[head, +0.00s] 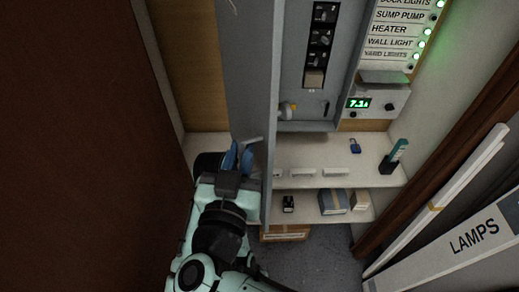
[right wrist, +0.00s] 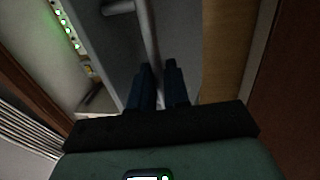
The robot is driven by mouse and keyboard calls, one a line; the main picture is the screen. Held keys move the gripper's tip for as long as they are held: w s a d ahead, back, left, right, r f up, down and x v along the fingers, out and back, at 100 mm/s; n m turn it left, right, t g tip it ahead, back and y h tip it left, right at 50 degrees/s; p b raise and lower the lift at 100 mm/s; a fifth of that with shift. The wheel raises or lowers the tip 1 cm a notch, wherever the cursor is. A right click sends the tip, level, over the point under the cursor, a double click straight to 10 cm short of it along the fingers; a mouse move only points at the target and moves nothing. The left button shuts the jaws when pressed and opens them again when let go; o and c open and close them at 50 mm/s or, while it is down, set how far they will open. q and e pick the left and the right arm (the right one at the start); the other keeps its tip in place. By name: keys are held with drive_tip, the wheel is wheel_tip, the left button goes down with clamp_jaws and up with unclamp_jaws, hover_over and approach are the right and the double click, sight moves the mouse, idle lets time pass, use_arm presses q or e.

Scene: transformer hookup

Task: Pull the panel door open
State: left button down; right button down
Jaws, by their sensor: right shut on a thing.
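The grey panel door (head: 250,70) stands swung out from the grey panel box (head: 342,65), and the box's inside shows. My right gripper (head: 238,157) is at the lower part of the door, on its left face. It is shut on the door's grey handle (head: 252,140). In the right wrist view the handle (right wrist: 147,30) runs down between the dark fingertips (right wrist: 160,80), against the door's face (right wrist: 185,45). The fingers hide part of the handle. My left gripper is not in view.
White shelves (head: 390,178) below the box carry a blue padlock (head: 355,146), a teal-handled tool (head: 398,150) and small boxes (head: 333,201). A box labelled LAMPS (head: 480,235) is at the lower right. A dark brown surface (head: 80,150) fills the left side.

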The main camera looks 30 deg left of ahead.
drive_tip(key=shift+s+a+r, duration=0.15)
drive_tip(key=shift+a+r, duration=0.1)
drive_tip(key=shift+a, duration=0.05)
